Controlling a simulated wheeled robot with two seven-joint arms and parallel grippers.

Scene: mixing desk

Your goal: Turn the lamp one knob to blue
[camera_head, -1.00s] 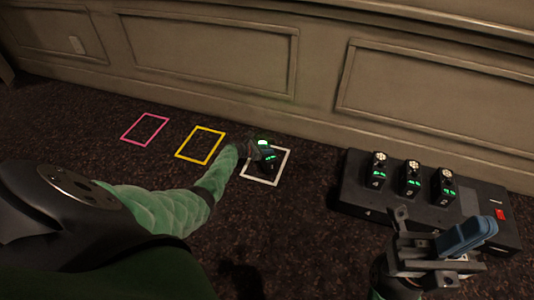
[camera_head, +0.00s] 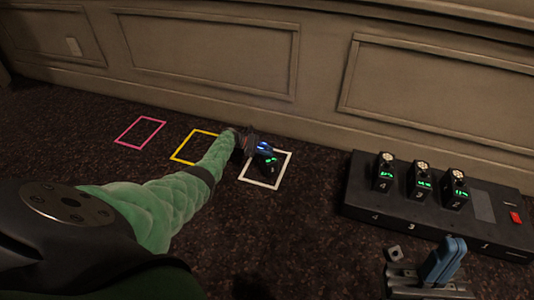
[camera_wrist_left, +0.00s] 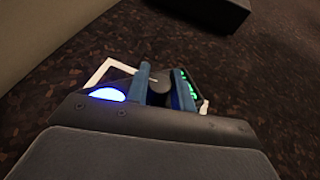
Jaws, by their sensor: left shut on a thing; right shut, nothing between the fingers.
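Lamp one (camera_head: 270,162) stands in the white square outline (camera_head: 265,184) on the floor, partly hidden by my left gripper. Its lit part glows blue, and green digits show on its face. In the left wrist view the blue glow (camera_wrist_left: 105,94) is at the left and the green digits are at the right. My left gripper (camera_head: 258,150) is shut on the dark round knob (camera_wrist_left: 158,88) of the lamp, with the blue fingers on either side of it. My right gripper (camera_head: 447,258) is shut and empty at the lower right, in front of the black box.
A black box (camera_head: 395,215) on the right holds several small lamps with green digits (camera_head: 420,180) and a red switch (camera_head: 516,218). Yellow (camera_head: 178,152) and pink (camera_head: 120,136) outlines lie on the left, empty. A panelled wall (camera_head: 300,120) runs behind.

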